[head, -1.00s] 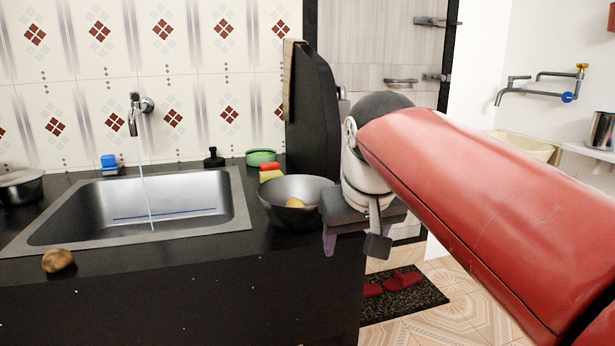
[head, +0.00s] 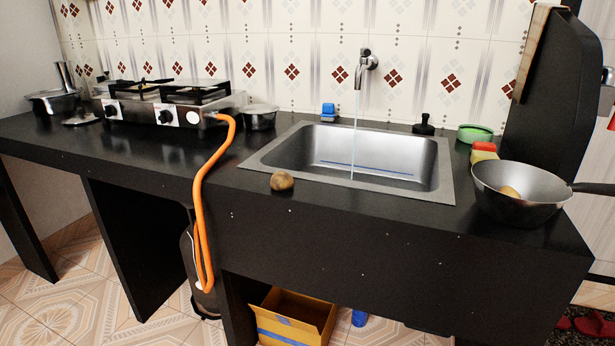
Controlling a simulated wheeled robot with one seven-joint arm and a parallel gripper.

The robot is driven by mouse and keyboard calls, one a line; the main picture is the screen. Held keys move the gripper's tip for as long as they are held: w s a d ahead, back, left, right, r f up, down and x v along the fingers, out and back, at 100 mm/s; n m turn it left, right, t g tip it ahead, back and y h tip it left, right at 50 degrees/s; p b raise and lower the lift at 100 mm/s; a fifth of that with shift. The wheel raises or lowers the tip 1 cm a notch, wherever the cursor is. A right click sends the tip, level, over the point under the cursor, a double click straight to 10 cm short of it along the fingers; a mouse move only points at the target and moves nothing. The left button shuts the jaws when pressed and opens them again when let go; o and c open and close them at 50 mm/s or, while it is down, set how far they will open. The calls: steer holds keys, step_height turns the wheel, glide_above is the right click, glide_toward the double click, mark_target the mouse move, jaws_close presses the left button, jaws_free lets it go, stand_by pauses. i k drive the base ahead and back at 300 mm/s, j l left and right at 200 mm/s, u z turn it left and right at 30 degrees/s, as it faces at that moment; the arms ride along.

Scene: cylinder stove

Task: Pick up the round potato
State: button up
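A round brown potato (head: 282,181) sits on the black counter, at the front left corner of the steel sink, near the counter's front edge. A second, yellowish roundish item (head: 509,192) lies inside the dark pan (head: 522,206) at the right end of the counter; I cannot tell exactly what it is. My gripper and arm are not in the head view now.
The sink (head: 440,185) has a running tap (head: 362,70). A stove (head: 165,105) with an orange hose (head: 203,190) stands left. A small pot (head: 260,117) is behind the potato. A cardboard box (head: 297,318) is under the counter. The counter (head: 130,150) before the stove is clear.

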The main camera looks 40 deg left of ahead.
mark_target(279, 181)
steer(key=u, duration=1.75)
steer(key=i+j+z, duration=0.25)
steer(key=j+z, duration=0.25)
steer(key=i+j+z, duration=0.25)
steer(key=j, duration=0.2)
steer(key=j+z, duration=0.5)
steer(key=j, duration=0.25)
steer(key=i, duration=0.05)
